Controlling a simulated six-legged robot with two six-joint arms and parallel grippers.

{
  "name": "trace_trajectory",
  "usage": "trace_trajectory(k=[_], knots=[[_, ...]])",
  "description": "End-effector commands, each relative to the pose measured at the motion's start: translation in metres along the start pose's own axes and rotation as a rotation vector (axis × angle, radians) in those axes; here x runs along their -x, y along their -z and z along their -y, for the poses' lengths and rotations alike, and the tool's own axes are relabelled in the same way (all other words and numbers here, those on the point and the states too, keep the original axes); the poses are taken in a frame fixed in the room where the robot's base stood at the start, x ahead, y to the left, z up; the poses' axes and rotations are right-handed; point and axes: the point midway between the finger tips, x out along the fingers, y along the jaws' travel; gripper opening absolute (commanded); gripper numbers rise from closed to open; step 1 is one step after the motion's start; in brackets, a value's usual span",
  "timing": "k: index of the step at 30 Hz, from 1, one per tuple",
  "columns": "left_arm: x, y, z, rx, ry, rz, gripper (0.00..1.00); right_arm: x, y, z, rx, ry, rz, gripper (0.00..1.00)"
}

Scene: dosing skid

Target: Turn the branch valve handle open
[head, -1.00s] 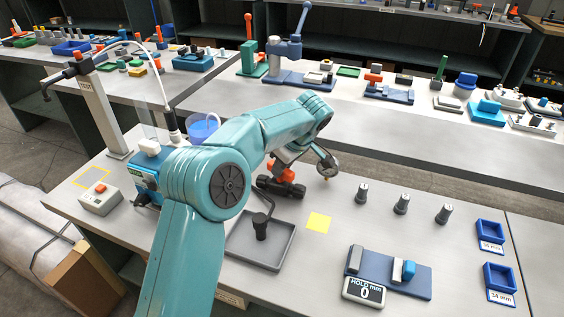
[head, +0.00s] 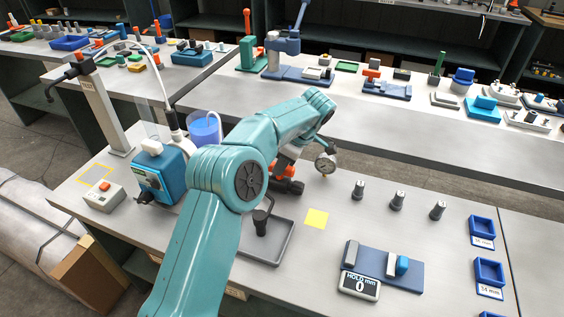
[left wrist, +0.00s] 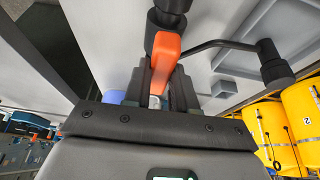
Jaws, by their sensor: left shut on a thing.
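The orange branch valve handle (left wrist: 165,52) sits between the two fingers of my left gripper (left wrist: 160,82) in the left wrist view, and the gripper is shut on it. The handle runs from the dark valve body (left wrist: 168,8) toward the gripper. In the head view, the orange handle (head: 279,168) and dark valve body (head: 291,187) show only partly, past my left forearm. The left gripper (head: 290,154) is mostly hidden there. The handle's exact angle to the pipe cannot be told. My right gripper is not in view.
A round gauge (head: 326,162) stands close right of the valve. A bent dark pipe end (head: 261,220) hangs over a grey tray (head: 278,246). A blue pump (head: 162,178) and blue beaker (head: 204,130) stand left. Bench around the yellow square (head: 316,218) is clear.

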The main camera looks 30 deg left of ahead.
Motion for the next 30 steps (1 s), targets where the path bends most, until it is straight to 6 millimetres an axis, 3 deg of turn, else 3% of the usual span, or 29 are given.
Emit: trace_trajectory(k=[5,6,8,20,23,30], knots=[[-0.004,-0.001,0.002,0.000,0.011,0.000,0.00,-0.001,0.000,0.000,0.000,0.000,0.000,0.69],[-0.004,-0.001,0.002,0.000,0.011,0.000,0.32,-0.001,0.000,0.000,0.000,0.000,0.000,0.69],[-0.004,-0.001,0.002,0.000,0.010,0.000,0.51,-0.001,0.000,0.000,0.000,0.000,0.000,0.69],[0.008,0.000,0.000,0.000,0.003,0.000,0.51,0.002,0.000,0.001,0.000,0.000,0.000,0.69],[0.026,0.000,0.000,0.001,0.000,0.000,0.51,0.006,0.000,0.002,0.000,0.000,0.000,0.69],[0.095,0.001,-0.001,0.000,0.001,0.001,0.51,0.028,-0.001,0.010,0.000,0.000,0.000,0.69]])
